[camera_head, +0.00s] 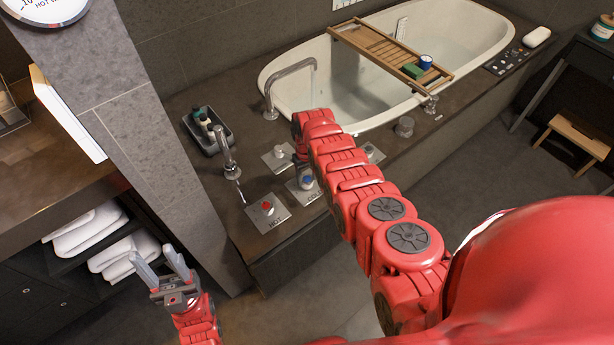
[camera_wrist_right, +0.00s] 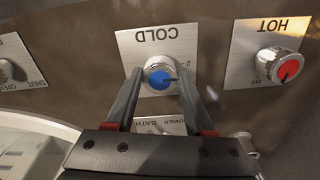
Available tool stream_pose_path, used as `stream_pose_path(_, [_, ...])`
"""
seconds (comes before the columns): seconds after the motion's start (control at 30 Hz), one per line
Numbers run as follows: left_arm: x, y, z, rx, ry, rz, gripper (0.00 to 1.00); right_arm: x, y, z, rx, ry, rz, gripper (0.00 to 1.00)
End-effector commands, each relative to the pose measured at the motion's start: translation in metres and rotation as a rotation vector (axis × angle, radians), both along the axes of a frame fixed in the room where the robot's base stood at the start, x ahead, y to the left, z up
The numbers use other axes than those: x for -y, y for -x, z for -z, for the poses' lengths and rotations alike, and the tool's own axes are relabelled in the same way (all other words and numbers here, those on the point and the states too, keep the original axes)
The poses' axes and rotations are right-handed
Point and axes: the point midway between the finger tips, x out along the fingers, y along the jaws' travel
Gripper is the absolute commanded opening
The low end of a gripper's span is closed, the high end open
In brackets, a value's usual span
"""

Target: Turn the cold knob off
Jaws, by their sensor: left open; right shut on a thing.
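The cold knob (camera_head: 306,182) has a blue cap and a silver rim, on a square plate marked COLD. In the right wrist view the cold knob (camera_wrist_right: 159,75) sits between the two fingertips of my right gripper (camera_wrist_right: 160,84), which is shut on it. The knob's pointer is too small to read. In the head view my right arm hides most of that gripper. The red-capped hot knob (camera_head: 267,208) is on its own plate beside it and also shows in the wrist view (camera_wrist_right: 289,70). My left gripper (camera_head: 161,257) is open and empty, low at the left.
A curved spout (camera_head: 226,152) stands behind the hot knob, next to a dark tray of bottles (camera_head: 207,130). Another plate (camera_head: 278,158) with a knob lies behind the cold knob. The bathtub (camera_head: 440,60) carries a wooden rack (camera_head: 375,52). A grey pillar (camera_head: 120,100) is at the left.

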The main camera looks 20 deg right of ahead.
Motion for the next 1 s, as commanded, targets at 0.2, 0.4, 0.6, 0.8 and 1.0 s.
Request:
stream_pose_path(0.2, [0.0000, 0.0000, 0.0001, 0.000, 0.000, 0.000, 0.50, -0.0001, -0.0002, -0.0001, 0.000, 0.000, 0.010, 0.00])
stream_pose_path(0.4, [0.0000, 0.0000, 0.0007, 0.000, 0.000, 0.000, 0.50, 0.0002, -0.0008, -0.0004, 0.003, 0.001, 0.072, 0.00])
stream_pose_path(0.6, [0.0000, 0.0000, 0.0019, 0.000, 0.000, 0.000, 0.50, 0.0000, -0.0020, -0.0009, 0.006, 0.001, 0.207, 0.00])
stream_pose_path(0.8, [-0.0001, 0.0000, 0.0031, 0.000, 0.000, 0.000, 0.50, -0.0001, -0.0021, -0.0011, 0.006, 0.000, 0.392, 0.00])
stream_pose_path(1.0, [0.0000, 0.0001, 0.0040, 0.000, 0.000, 0.000, 0.50, -0.0008, -0.0022, -0.0014, 0.006, 0.000, 0.583, 0.00])
